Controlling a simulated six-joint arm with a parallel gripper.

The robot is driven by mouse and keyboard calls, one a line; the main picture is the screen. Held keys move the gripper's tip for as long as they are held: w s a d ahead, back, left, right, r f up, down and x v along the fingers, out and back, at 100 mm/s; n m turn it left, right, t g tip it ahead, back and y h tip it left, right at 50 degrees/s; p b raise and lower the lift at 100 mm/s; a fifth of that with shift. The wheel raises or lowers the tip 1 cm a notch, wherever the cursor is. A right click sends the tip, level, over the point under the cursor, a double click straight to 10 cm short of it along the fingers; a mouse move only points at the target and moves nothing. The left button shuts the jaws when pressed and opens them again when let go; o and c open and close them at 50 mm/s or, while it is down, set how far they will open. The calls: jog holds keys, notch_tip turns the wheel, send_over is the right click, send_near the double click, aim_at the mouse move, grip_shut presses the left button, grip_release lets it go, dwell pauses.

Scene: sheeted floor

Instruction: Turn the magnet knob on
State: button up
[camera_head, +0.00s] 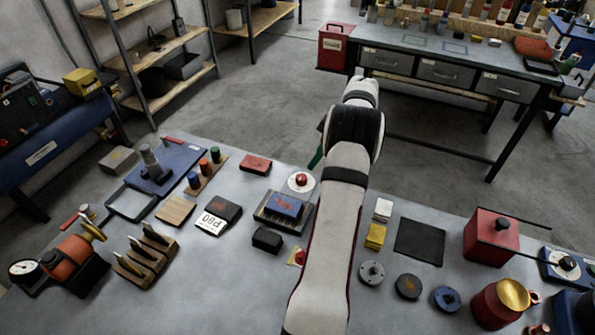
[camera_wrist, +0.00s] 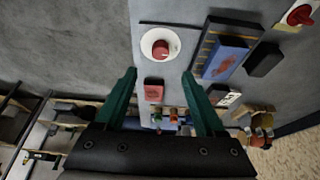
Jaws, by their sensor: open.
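A red round knob on a white disc (camera_head: 301,181) stands on the grey bench, left of my arm; it also shows in the wrist view (camera_wrist: 160,48). A second red knob on a pale plate (camera_head: 298,257) lies nearer and shows at the wrist view's top right (camera_wrist: 300,15). A black knob on a blue plate (camera_head: 567,262) is at the far right. No readable label shows which is the magnet knob. My gripper (camera_wrist: 160,72) is open and empty, its green fingers apart, with the white-disc knob beyond the tips. In the head view my arm hides most of the gripper.
A red block (camera_head: 256,164) and a blue block on a dark tray (camera_head: 284,208) flank the white-disc knob. A rack with coloured cylinders (camera_head: 206,175) stands further left. A red box with a black bar (camera_head: 491,237) stands right. Floor behind the bench is clear.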

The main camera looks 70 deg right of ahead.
aim_at(302, 177)
jog(key=x, duration=1)
jog(key=shift+w+f, duration=0.1)
jog(key=shift+f, duration=0.2)
grip_shut()
